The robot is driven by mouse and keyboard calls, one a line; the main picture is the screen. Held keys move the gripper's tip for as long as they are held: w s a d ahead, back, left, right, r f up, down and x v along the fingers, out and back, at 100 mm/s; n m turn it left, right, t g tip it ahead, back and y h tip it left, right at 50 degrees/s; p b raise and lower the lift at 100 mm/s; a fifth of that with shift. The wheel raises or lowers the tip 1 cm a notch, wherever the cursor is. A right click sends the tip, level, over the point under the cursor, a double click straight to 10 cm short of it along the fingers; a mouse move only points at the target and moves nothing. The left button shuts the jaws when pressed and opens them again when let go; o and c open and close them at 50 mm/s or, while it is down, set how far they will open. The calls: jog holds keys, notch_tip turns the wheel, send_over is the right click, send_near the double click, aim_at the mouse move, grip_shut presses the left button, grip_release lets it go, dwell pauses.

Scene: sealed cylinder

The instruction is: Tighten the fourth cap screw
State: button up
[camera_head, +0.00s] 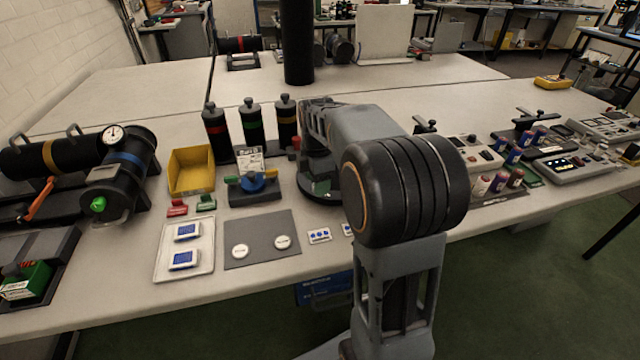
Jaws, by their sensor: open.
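A black cylinder (120,172) with a blue band, a round gauge and a green knob lies at the left of the table. Another black cylinder (48,158) with a yellow band lies beside it. I cannot make out separate cap screws on either. My arm fills the middle of the view, its forearm reaching away over the table. A dark round part (318,186) with a green patch shows below my wrist, partly covered; I cannot tell what it is. My gripper's fingers are hidden behind my own arm.
A yellow bin (191,171), three dark bottles (250,127) and a blue-knobbed valve block (256,186) stand left of my arm. Small bottles and devices crowd the right. A black post (297,45) rises behind.

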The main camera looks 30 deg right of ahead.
jog(key=shift+f, duration=0.45)
jog(key=shift+c, duration=0.4)
